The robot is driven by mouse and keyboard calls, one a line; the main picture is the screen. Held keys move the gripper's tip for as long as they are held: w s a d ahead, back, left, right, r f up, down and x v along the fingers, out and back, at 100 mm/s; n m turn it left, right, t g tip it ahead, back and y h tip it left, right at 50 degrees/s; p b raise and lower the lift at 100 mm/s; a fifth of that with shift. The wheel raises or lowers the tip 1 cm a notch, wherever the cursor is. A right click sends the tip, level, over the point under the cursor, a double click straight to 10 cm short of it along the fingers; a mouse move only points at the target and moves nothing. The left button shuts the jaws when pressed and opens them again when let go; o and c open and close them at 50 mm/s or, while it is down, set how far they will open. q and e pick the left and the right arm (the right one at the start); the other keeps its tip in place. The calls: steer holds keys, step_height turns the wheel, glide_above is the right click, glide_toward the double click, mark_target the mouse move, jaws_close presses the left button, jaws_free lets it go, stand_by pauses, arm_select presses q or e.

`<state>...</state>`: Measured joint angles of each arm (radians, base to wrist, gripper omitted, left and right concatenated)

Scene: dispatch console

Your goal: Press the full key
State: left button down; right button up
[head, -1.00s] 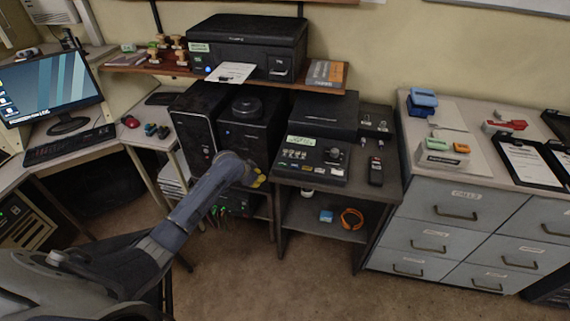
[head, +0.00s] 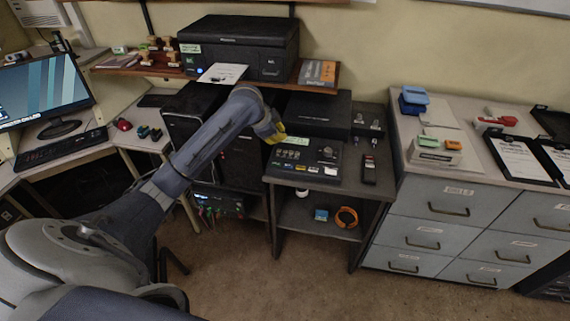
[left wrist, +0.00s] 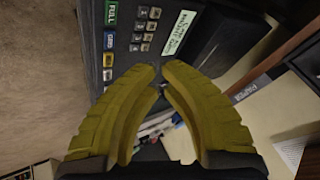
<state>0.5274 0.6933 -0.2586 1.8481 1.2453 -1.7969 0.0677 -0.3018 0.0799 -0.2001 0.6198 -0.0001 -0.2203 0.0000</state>
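The full key (left wrist: 113,12) is a dark green key marked FULL at the top of the left wrist view. The row runs along the front edge of a dark control panel (head: 345,161), also seen in the head view. My left gripper (left wrist: 159,72) has yellow fingers with tips nearly together and nothing visible between them. In the head view the left gripper (head: 275,138) is above the panel's left end, apparently clear of the keys. My right gripper is not in view.
A pale handwritten label (left wrist: 180,35) and small keys lie on the panel. A shelf with a printer (head: 240,50) overhangs behind. Drawers (head: 450,205) stand at right.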

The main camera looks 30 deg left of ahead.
arm_select(q)
steer(key=shift+r, duration=0.1)
stand_by(0.4)
glide_toward(283, 159)
steer(key=shift+w+r+x, duration=0.1)
steer(key=shift+w+x, duration=0.05)
steer(key=shift+x, duration=0.7)
steer(key=shift+w+r+x, duration=0.1)
steer(key=shift+w+x, duration=0.05)
steer(key=shift+x, duration=0.7)
steer(key=shift+w+r+x, duration=0.15)
steer(key=shift+x, duration=0.65)
steer(key=shift+f, duration=0.85)
stand_by(0.7)
steer(key=shift+r, duration=0.8)
steer(key=shift+r, duration=2.5)
